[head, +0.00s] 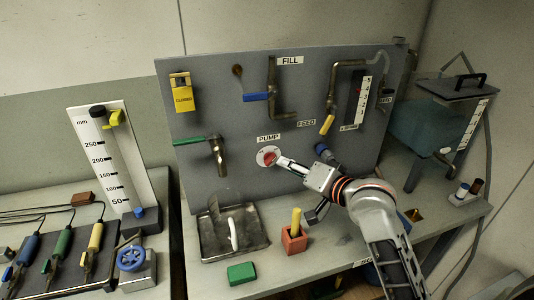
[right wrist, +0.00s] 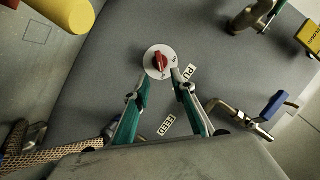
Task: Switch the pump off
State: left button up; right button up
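The pump switch is a red knob (head: 269,157) on a round white dial, under the PUMP label on the grey panel. In the right wrist view the red knob (right wrist: 159,61) stands on its white dial between the tips of my right gripper (right wrist: 160,72). The two fingers are apart, with a gap to the knob on each side. In the head view my right gripper (head: 281,162) comes in from the lower right, its tips close to the dial and partly covering its right side. My left gripper is out of view.
The panel also bears a yellow CLOSED tag (head: 182,95), a blue-handled valve (head: 257,97), a green-handled valve (head: 190,141) and a yellow-handled valve (head: 327,124). Below stand a metal tray (head: 215,243), a red-brown block (head: 294,240) holding a yellow peg and a green block (head: 242,273).

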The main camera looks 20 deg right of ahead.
aim_at(274, 159)
jog(key=shift+x, duration=1.15)
jog(key=x, duration=0.3)
jog(key=shift+w+a, duration=0.15)
jog(key=shift+w, duration=0.2)
jog(key=shift+w+a+f, duration=0.1)
jog(key=shift+w+f, duration=0.1)
jog(key=shift+w, duration=0.3)
grip_shut()
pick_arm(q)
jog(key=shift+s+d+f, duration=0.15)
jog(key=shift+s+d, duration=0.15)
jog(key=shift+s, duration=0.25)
